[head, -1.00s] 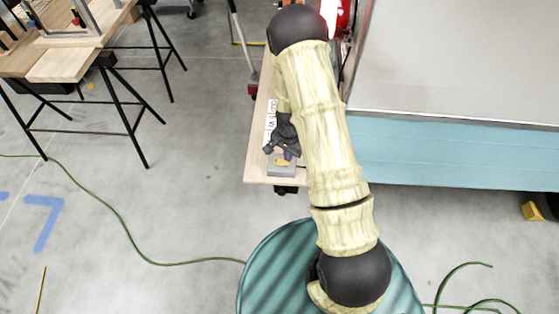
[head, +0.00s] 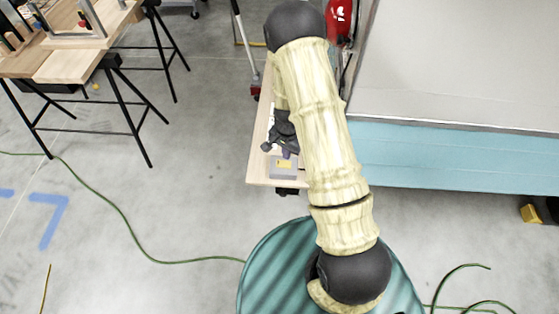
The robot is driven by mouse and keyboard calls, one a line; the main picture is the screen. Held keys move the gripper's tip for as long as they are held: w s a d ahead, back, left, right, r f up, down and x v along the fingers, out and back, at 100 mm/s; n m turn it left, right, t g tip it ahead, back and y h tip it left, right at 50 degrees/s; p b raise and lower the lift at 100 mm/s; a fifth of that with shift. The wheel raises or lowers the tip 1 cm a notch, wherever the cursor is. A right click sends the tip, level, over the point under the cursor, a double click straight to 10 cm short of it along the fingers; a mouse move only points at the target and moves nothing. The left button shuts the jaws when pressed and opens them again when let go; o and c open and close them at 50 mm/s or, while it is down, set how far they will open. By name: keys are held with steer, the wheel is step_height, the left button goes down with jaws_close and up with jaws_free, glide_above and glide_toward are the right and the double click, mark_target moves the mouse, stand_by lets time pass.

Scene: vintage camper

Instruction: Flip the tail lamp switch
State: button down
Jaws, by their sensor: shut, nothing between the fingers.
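A small grey box with a yellow face (head: 284,166) sits near the front end of a narrow wooden board beside the camper. It is the likely switch box, but its lever is too small to make out. My gripper (head: 276,148) is dark and hangs over the board, just behind the box in the head view. It is shut and empty. I cannot tell whether its fingertips touch the box. My pale arm covers the right part of the board. A red object (head: 340,22) shows behind the arm at the top; I cannot tell whether it is the tail lamp.
The camper's teal and grey side (head: 450,155) stands close on the right. A wooden worktable (head: 85,62) on black trestles is at the upper left. A green cable (head: 115,215) crosses the open concrete floor at left. A yellow block (head: 532,213) lies at right.

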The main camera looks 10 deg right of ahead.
steer(key=shift+s+d+r+p, duration=0.1)
steer(key=shift+d+r+p, duration=0.25)
steer(key=shift+r, duration=0.3)
steer(key=shift+d+r+p, duration=0.15)
steer(key=shift+r+p, duration=0.3)
steer(key=shift+r, duration=0.2)
steer(key=shift+a+r, duration=0.2)
steer(key=shift+r, duration=0.15)
step_height(320, 180, up, 14)
steer(key=r+n+t, duration=0.1)
steer(key=n, duration=0.3)
glide_above(288, 164)
steer(key=s+a, duration=0.1)
steer(key=s, duration=0.3)
steer(key=s+r+n+t, duration=0.1)
steer(key=s+r+n, duration=0.4)
steer(key=s+r, duration=0.4)
steer(key=shift+s+r+t, duration=0.25)
steer(key=shift+s+t, duration=0.05)
steer(key=shift+s, duration=0.45)
